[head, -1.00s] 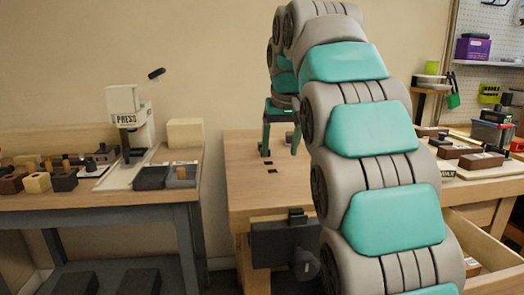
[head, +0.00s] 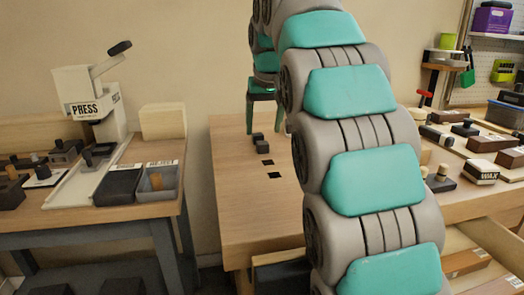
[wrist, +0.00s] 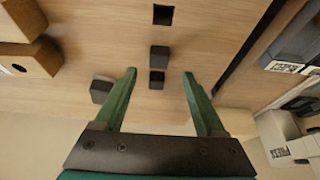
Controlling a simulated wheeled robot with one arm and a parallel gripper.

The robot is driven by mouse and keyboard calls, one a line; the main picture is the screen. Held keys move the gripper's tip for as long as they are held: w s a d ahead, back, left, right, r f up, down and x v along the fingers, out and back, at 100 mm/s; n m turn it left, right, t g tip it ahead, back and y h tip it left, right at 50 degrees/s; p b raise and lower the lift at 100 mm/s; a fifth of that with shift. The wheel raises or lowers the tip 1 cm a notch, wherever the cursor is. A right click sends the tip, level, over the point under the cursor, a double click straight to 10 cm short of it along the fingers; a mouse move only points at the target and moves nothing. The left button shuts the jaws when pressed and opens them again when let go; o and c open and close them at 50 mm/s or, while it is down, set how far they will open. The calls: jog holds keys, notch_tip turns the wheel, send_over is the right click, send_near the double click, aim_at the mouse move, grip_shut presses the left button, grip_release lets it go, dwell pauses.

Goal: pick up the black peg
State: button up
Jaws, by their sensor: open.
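My gripper (wrist: 160,75) is open, its two green fingers pointing at the bench top in the wrist view. Between and just beyond the fingertips are two small dark blocks, one (wrist: 159,56) farther out and one (wrist: 157,79) closer in. A third dark block (wrist: 101,90) lies outside the left finger. I cannot tell which of them is the black peg. In the head view my gripper (head: 264,130) is over the far part of the middle bench. Dark blocks (head: 260,149) stand near its fingers, and my arm hides the area to the right.
Square holes (head: 274,175) are cut in the middle bench (head: 235,190). Wooden blocks (wrist: 35,58) stand at the left of the wrist view. A press (head: 92,105) and a grey bin (head: 165,181) stand on the left bench. Several parts and a wax box (head: 483,174) lie at right.

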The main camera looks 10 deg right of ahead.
aim_at(263, 143)
jog(key=shift+p+x, duration=0.35)
jog(key=shift+x, duration=2.45)
jog(key=shift+s+d, duration=0.15)
jog(key=shift+s, duration=0.05)
jog(key=shift+c, duration=0.2)
grip_shut()
